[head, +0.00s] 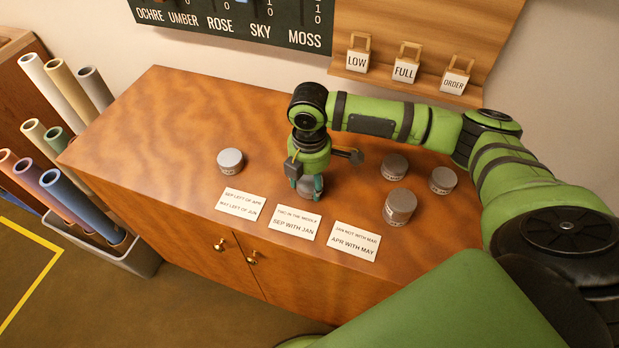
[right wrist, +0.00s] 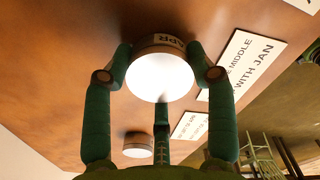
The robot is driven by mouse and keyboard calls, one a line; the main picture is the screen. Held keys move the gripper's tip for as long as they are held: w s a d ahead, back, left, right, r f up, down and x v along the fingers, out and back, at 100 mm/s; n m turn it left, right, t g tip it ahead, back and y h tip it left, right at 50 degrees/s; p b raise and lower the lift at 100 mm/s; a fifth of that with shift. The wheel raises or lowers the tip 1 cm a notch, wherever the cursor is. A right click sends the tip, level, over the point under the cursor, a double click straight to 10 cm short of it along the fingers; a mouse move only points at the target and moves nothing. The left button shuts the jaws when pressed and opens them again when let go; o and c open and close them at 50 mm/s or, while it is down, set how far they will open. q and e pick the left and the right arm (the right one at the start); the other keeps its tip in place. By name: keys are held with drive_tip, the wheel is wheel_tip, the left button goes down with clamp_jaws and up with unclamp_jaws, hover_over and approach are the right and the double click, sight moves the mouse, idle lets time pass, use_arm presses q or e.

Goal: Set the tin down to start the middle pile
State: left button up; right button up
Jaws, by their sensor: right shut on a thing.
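My right gripper (head: 305,183) is shut on a grey tin (head: 306,190). In the right wrist view the held tin (right wrist: 161,76) sits between the fingers, and its label reads APR. In the head view it is upright just behind the middle card (head: 295,224), which reads "this in the middle, Sep with Jan". I cannot tell whether it touches the table. One tin (head: 230,160) stands to the left. Tins (head: 394,166), (head: 443,180) and (head: 399,207) stand to the right; the front one looks taller, and I cannot tell if it is a stack. My left gripper is out of view.
A left card (head: 241,203) and a right card (head: 354,240) flank the middle card along the front of the wooden cabinet top (head: 170,120). Tags LOW, FULL and ORDER (head: 453,82) hang on the back board. A bin of rolls (head: 140,262) stands left.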

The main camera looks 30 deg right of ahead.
sight(309, 181)
drive_tip(key=o, duration=1.2)
drive_tip(key=shift+f, duration=0.1)
wheel_tip(309, 181, up, 12)
drive_tip(key=shift+r+b, duration=0.2)
drive_tip(key=shift+b, duration=0.4)
